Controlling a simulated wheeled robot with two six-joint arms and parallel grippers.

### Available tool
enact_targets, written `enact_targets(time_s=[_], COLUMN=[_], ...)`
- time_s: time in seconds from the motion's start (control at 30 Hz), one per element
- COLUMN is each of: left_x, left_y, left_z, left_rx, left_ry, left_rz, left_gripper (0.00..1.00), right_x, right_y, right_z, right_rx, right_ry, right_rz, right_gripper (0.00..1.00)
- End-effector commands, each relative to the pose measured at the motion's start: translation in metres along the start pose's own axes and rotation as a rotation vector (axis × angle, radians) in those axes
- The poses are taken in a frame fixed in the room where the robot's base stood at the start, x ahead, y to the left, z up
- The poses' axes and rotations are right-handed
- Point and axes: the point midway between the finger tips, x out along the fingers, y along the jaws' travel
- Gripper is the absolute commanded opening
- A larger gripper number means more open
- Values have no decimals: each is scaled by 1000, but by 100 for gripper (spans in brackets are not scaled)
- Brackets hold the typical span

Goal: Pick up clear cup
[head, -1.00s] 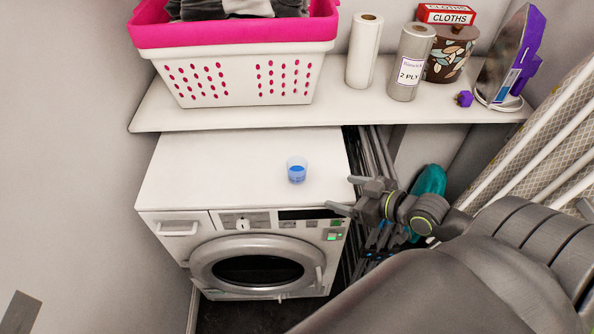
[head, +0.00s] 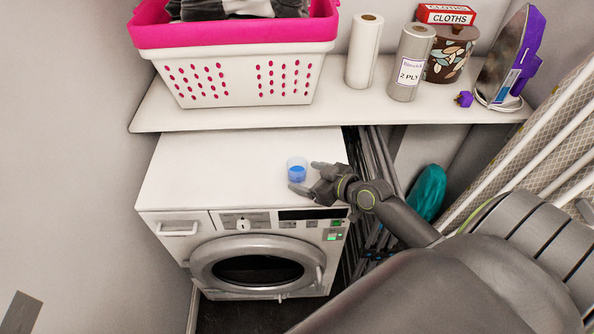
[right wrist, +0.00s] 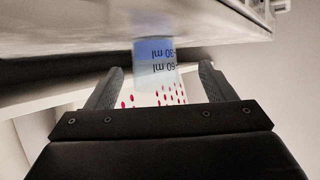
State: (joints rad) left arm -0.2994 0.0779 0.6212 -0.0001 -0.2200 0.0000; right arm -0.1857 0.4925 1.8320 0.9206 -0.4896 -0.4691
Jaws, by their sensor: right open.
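The clear cup (head: 297,170) is small and see-through, with blue in its lower part. It stands upright on top of the white dryer (head: 220,170), near the right side. My right gripper (head: 304,176) is open at the cup's right side, its two fingers spread toward it. In the right wrist view the picture is upside down; the cup (right wrist: 154,62), with ml markings, shows ahead between the two open fingers (right wrist: 160,82). I cannot tell whether a finger touches the cup. My left gripper is not identifiable in these views.
A shelf (head: 240,118) overhangs the dryer's back. It holds a pink and white laundry basket (head: 240,70), paper rolls (head: 410,62), a patterned bin (head: 450,55) and an iron (head: 505,60). Folded racks stand right of the dryer. The dryer's top is clear left of the cup.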

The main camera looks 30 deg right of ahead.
Motion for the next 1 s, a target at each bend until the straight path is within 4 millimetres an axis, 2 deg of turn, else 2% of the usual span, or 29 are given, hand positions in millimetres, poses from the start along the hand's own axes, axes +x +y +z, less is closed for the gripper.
enact_targets(time_s=[0.43,0.77,1.0], left_x=[-10,-10,-10], left_y=[-2,-3,-3], left_z=[-1,-1,0], left_rx=[1,1,1], left_ry=[-1,-1,-2], left_rz=[-2,-2,-2], left_gripper=[36,36,36], right_x=[46,51,51], right_y=[7,7,7], right_z=[0,2,2], right_rx=[2,-1,0], right_ry=[0,-1,-1], right_rz=[0,0,0], right_gripper=[76,76,45])
